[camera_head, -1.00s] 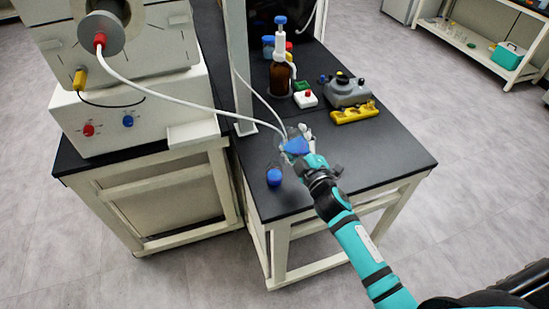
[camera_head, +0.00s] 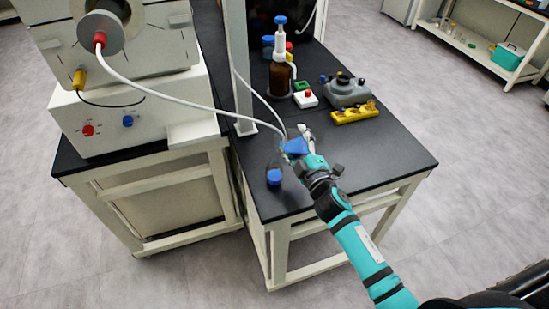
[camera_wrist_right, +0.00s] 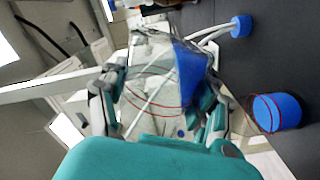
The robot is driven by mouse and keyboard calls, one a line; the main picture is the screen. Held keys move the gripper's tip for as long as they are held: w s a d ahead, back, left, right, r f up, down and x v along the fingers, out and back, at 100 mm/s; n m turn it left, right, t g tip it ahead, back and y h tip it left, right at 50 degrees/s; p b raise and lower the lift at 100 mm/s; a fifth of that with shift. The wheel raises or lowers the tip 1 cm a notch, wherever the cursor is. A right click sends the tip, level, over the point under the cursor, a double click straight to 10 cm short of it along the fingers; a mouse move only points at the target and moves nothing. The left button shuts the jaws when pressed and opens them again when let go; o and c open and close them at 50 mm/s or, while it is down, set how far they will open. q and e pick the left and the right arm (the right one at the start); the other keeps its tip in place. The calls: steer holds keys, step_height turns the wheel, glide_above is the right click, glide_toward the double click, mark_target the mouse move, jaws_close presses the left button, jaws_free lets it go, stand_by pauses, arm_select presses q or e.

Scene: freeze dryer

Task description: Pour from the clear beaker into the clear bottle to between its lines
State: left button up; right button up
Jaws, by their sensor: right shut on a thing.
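The clear beaker (camera_head: 295,147) holds blue liquid and is tilted in my right gripper (camera_head: 306,146) above the black bench. In the right wrist view the beaker (camera_wrist_right: 190,75) sits between both fingers of the gripper (camera_wrist_right: 158,106), its blue liquid slanted to the right side. The clear bottle (camera_head: 274,177) stands upright near the bench's front left corner, with blue liquid in it. It also shows in the right wrist view (camera_wrist_right: 273,112), with thin red lines around it. The beaker is apart from the bottle, up and to its right. No stream of liquid is visible. My left gripper is out of view.
A white tube (camera_head: 180,102) hangs from the freeze dryer (camera_head: 130,95) down near the beaker. Behind stand an amber dispenser bottle (camera_head: 280,77), a red-button box (camera_head: 306,98), a grey device (camera_head: 347,91) and a yellow rack (camera_head: 355,112). The bench's right front is clear.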

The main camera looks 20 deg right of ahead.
steer(key=shift+a+r+n+p, duration=0.15)
steer(key=shift+r+n+p, duration=0.45)
steer(key=shift+n, duration=0.7)
stand_by(2.6)
